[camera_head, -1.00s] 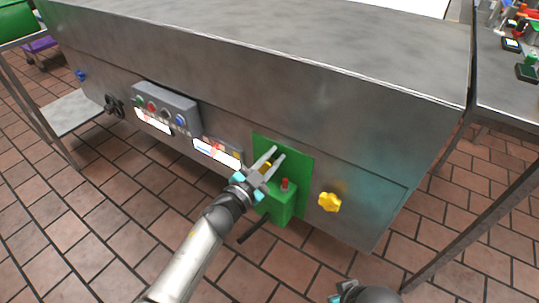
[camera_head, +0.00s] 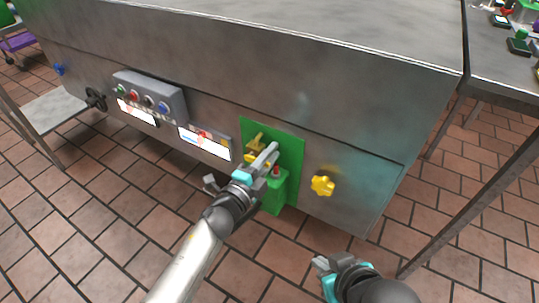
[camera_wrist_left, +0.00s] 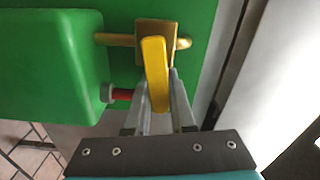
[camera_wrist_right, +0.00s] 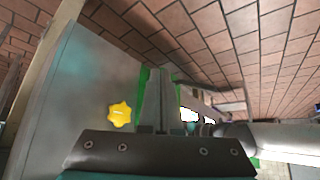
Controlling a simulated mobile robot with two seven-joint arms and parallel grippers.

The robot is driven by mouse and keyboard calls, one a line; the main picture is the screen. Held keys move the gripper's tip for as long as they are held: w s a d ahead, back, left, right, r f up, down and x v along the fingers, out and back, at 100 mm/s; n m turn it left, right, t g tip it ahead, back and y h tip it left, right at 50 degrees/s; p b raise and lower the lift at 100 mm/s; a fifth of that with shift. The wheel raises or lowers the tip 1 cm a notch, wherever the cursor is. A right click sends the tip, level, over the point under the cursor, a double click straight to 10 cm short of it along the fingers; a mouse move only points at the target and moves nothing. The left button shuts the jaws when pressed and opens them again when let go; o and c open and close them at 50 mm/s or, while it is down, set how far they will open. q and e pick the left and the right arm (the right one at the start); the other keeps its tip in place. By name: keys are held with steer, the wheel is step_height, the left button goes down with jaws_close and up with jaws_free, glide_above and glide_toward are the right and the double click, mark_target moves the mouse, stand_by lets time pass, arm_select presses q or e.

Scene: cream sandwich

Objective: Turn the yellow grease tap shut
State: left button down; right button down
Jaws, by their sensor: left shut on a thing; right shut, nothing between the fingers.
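The yellow grease tap is a flat yellow lever (camera_wrist_left: 155,70) on a brass valve body (camera_wrist_left: 150,32), with a thin brass pipe running sideways through it, on a green panel (camera_head: 287,145). In the head view the brass fitting (camera_head: 255,142) shows just above my left gripper (camera_head: 268,157). In the left wrist view my left gripper (camera_wrist_left: 160,92) is shut on the lever, one finger on each side. My right gripper (camera_head: 320,264) is shut and empty, low in front of the cabinet; its closed fingers (camera_wrist_right: 155,90) also show in the right wrist view.
A green box (camera_head: 275,196) with a red-tipped grey rod (camera_wrist_left: 118,94) sits right beside the lever. A yellow star knob (camera_head: 322,185) is on the steel cabinet to the right. A button box (camera_head: 150,97) is further left. Tiled floor in front is clear.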

arm_select(q)
steer(key=shift+f+m+b, duration=0.45)
steer(key=shift+m, duration=0.65)
arm_select(e)
steer(key=shift+w+a+t+y, duration=0.6)
steer(key=shift+w+a+t, duration=0.4)
steer(key=shift+a, duration=0.25)
arm_select(q)
steer(key=c, duration=0.8)
jaws_free()
steer(key=shift+o, duration=0.2)
arm_select(e)
steer(key=shift+s, duration=0.1)
